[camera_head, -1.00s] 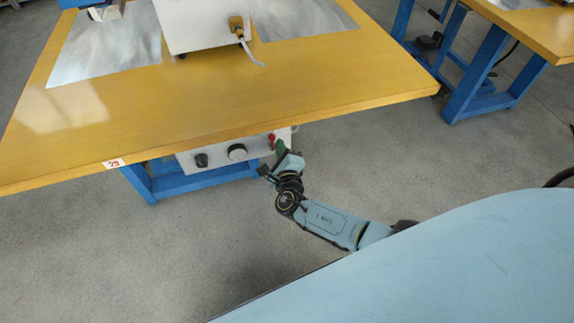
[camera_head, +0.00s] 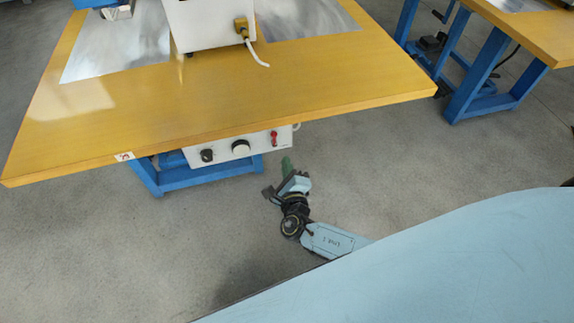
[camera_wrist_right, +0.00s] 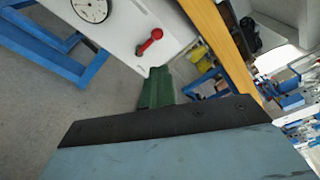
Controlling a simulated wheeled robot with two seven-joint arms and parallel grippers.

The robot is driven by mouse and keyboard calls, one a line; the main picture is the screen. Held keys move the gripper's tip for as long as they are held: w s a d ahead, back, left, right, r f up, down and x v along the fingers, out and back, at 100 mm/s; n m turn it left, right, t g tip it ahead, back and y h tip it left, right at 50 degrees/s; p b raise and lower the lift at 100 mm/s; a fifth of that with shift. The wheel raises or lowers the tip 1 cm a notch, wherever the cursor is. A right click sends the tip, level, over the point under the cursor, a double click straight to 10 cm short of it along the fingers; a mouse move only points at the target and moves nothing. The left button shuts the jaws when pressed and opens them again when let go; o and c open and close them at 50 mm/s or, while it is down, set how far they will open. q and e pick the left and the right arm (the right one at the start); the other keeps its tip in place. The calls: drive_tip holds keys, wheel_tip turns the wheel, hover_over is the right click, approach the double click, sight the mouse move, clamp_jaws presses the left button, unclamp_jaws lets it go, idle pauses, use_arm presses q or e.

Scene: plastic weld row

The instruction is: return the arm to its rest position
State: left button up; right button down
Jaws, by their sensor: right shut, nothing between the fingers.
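My right gripper (camera_head: 286,165) has green fingers and is in front of the control panel under the yellow table, over the grey floor. It is shut and empty. In the right wrist view its green fingers (camera_wrist_right: 157,88) lie together, pointing towards the panel. The panel (camera_head: 222,150) is pale with a dark knob, a white dial and a red switch (camera_head: 274,138); the red switch also shows in the right wrist view (camera_wrist_right: 150,41). The fingertips are apart from the panel in the head view. My left gripper does not show.
The yellow table (camera_head: 230,100) has blue legs (camera_head: 150,178) and carries a white box (camera_head: 205,22) with a yellow plug and metal sheets. A second yellow table (camera_head: 535,30) stands at the right. Grey floor (camera_head: 420,165) between them is clear.

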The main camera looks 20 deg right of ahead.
idle(0.3)
